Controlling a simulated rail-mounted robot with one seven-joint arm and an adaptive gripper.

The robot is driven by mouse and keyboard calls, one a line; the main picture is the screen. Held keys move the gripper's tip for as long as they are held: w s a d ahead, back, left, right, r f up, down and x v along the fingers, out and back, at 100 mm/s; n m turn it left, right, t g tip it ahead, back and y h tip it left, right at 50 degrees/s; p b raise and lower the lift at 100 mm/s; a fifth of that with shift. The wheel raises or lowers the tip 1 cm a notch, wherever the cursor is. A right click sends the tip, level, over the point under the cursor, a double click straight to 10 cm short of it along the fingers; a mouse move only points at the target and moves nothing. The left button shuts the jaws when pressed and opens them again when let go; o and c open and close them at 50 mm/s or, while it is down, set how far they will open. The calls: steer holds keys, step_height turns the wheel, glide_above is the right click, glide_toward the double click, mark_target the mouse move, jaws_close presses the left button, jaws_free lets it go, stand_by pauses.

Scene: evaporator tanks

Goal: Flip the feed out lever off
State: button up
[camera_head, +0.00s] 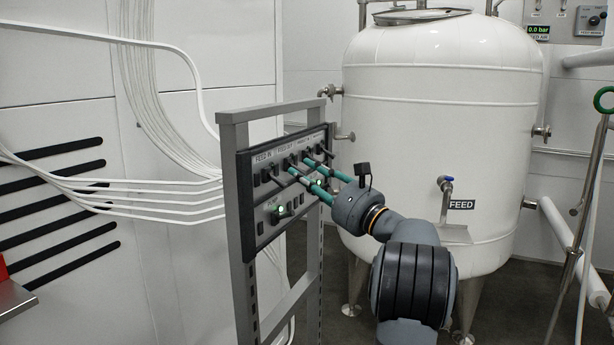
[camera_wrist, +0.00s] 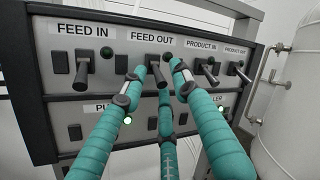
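The control panel (camera_wrist: 45,60) fills the wrist view, with a row of dark levers under white labels. The feed out lever (camera_wrist: 156,68) is the second from the left, under the FEED OUT label (camera_wrist: 151,37). My gripper (camera_wrist: 160,72) has teal fingers reaching up to the panel. One fingertip is left of the feed out lever and another is right of it, with a gap between them. A third finger lies below, between these two. Whether a finger touches the lever is unclear. In the head view, my gripper (camera_head: 300,167) is at the panel's upper row.
The feed in lever (camera_wrist: 83,73) stands to the left, the product in lever (camera_wrist: 207,72) close to the right. A lower row has a lit green lamp (camera_wrist: 128,120). The white tank (camera_head: 440,110) stands right of the panel frame (camera_head: 236,190); white cables run left.

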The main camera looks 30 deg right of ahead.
steer(key=v, duration=1.2)
steer(key=shift+w, duration=0.1)
steer(key=x, duration=1.2)
steer(key=shift+a, duration=0.1)
steer(key=shift+p, duration=0.3)
